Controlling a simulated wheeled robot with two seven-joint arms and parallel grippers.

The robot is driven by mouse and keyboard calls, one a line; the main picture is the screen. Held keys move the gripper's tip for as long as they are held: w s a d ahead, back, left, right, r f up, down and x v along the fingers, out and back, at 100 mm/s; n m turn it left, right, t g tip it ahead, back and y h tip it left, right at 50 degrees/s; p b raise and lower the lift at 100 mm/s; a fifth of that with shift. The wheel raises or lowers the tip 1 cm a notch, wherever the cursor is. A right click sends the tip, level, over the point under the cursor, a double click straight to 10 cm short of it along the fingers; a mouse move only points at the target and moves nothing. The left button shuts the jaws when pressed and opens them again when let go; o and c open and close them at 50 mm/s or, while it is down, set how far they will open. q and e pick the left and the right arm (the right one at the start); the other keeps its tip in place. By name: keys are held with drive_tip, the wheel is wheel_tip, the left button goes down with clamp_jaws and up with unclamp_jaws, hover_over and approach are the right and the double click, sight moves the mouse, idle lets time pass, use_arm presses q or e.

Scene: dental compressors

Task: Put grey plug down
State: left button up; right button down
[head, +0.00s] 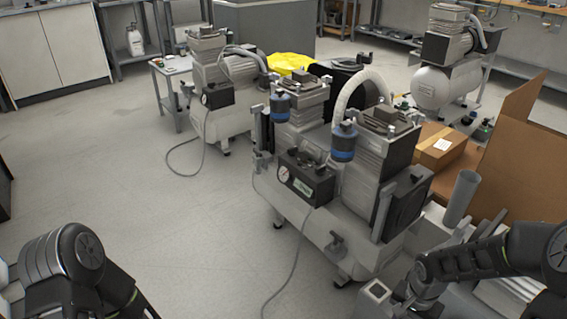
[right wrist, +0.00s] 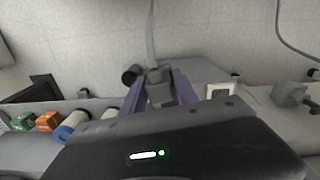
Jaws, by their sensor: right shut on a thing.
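The grey plug (right wrist: 160,88) sits between the two purplish fingers of my right gripper (right wrist: 160,98) in the right wrist view. The fingers are shut on it, and its grey cable (right wrist: 150,35) runs away toward the top of that view. A small white box with a dark top face (right wrist: 221,90) is just right of the plug, apart from it. A similar white box (head: 376,291) shows in the head view beside my right arm. The plug is not clearly visible in the head view. My left arm is at the lower left there; its gripper is out of frame.
A large twin-motor compressor (head: 325,235) stands close in front, with a grey hose (head: 290,268) hanging to the floor. A grey tube (head: 462,197) and cardboard box (head: 520,150) are on the right. Small green (right wrist: 22,121) and orange (right wrist: 47,121) items lie left. Floor at left is clear.

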drive_tip(key=w+a+r+n, duration=0.1)
drive_tip(key=w+r+n, duration=0.55)
drive_tip(key=r, duration=0.55)
drive_tip(key=w+a+r+n, duration=0.3)
drive_tip(key=w+a+r, duration=0.4)
drive_tip(key=a+r, duration=0.6)
use_arm(q)
wheel_tip(320, 180, up, 33)
drive_tip(key=s+d+p, duration=0.1)
drive_tip(key=s+p, duration=0.1)
drive_tip(key=p, duration=3.1)
drive_tip(key=shift+s+d+r+g, duration=0.2)
drive_tip(key=shift+s+d+g, duration=0.1)
drive_tip(key=shift+s+d, duration=0.1)
use_arm(e)
wheel_tip(320, 180, up, 24)
drive_tip(key=s+d, duration=0.1)
drive_tip(key=shift+s+f, duration=0.25)
drive_tip(key=shift+s, duration=0.1)
use_arm(q)
drive_tip(key=shift+w, duration=0.1)
